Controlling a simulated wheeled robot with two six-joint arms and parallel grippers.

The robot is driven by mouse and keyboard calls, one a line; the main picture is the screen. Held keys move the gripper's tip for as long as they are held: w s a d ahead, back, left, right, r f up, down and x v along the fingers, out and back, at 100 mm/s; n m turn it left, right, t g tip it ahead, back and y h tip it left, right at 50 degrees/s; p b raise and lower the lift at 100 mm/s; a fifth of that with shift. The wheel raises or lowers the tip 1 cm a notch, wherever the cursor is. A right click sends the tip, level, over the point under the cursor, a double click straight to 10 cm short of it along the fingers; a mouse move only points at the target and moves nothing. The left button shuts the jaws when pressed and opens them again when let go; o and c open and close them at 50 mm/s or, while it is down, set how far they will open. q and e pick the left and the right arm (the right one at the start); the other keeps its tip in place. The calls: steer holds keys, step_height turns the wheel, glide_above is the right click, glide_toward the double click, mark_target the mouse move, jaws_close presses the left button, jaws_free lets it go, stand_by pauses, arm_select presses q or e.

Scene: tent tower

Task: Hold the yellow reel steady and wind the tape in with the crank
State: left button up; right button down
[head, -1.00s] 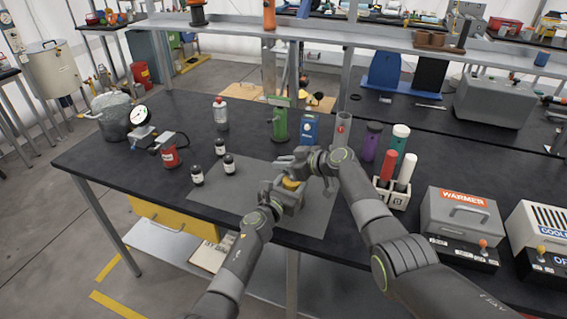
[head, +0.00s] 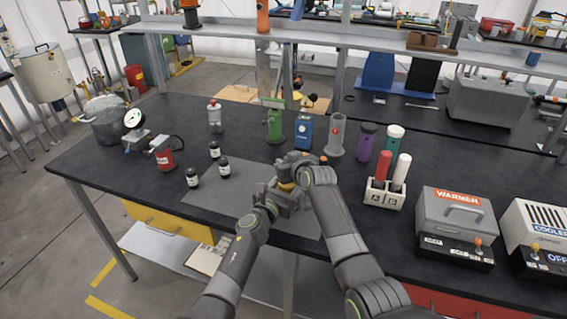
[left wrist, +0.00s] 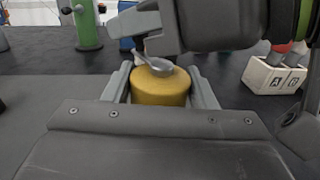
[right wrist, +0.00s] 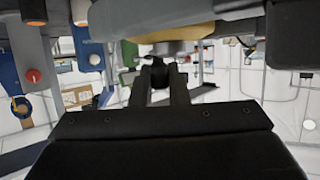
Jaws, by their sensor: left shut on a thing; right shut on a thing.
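The yellow reel (left wrist: 160,88) stands between the two fingers of my left gripper (left wrist: 160,85), which is shut on its sides. In the head view the reel (head: 286,186) is mostly hidden by my grippers. A grey crank arm (left wrist: 153,64) lies across the reel's top. My right gripper (right wrist: 160,90) is shut on the dark crank knob (right wrist: 159,76), and the reel's yellow underside edge (right wrist: 185,34) shows above it. In the head view my right gripper (head: 291,168) is just behind the reel. I cannot make out the tape.
The grey mat (head: 215,198) has clear room left of my grippers. Several dark bottles (head: 192,177) stand at its left edge. Behind are a green device (head: 274,125), a blue box (head: 303,131) and a clear cylinder (head: 337,134). A white tube rack (head: 384,193) stands to the right.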

steer(key=shift+d+f+m+t+h, duration=0.15)
steer(key=shift+d+m+t+h, duration=0.15)
steer(key=shift+m+h, duration=0.3)
steer(key=c, duration=1.4)
jaws_free()
steer(key=v, duration=0.7)
steer(key=shift+s, duration=0.15)
